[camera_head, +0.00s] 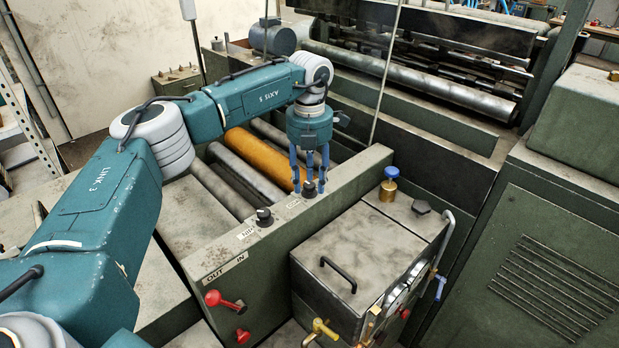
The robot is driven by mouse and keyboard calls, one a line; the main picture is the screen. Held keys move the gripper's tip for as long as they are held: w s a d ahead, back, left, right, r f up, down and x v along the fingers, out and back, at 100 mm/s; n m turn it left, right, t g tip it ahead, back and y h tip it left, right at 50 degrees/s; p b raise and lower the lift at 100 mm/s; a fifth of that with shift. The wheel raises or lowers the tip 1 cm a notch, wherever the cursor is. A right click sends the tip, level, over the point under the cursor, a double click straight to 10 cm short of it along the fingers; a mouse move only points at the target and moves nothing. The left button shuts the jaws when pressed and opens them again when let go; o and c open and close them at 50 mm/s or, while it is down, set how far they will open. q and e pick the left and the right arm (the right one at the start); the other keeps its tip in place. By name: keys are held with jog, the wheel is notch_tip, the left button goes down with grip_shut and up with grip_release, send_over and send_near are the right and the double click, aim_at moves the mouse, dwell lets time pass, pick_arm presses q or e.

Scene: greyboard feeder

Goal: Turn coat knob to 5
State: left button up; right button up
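My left gripper (310,184) comes down from above the green feeder housing, its blue fingers pointing downward and spread apart. A black knob (308,190) sits on the housing top directly below and between the fingertips. The fingers look apart from it, though they partly cover it. A small label lies beside this knob, too small to read surely. A second black knob (264,217) stands nearer, to the left, with a white label beside it. The number the knob points to cannot be read. My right gripper is not in view.
An orange roller (258,160) and grey rollers lie behind the housing. Red-handled levers (225,300) stick out below an OUT/IN label (226,266). A metal box with a black handle (338,273) and a brass-and-blue fitting (388,187) stand to the right.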

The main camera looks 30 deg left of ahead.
pick_arm(q)
grip_shut()
jog(key=shift+r+m, duration=0.1)
jog(key=shift+m, duration=0.3)
jog(key=m, duration=0.2)
jog(key=shift+w+m, duration=0.1)
jog(key=shift+m, duration=0.3)
jog(key=m, duration=0.4)
jog(key=shift+r+m, duration=0.1)
jog(key=shift+m, duration=0.2)
jog(key=m, duration=0.3)
jog(key=shift+m, duration=2.2)
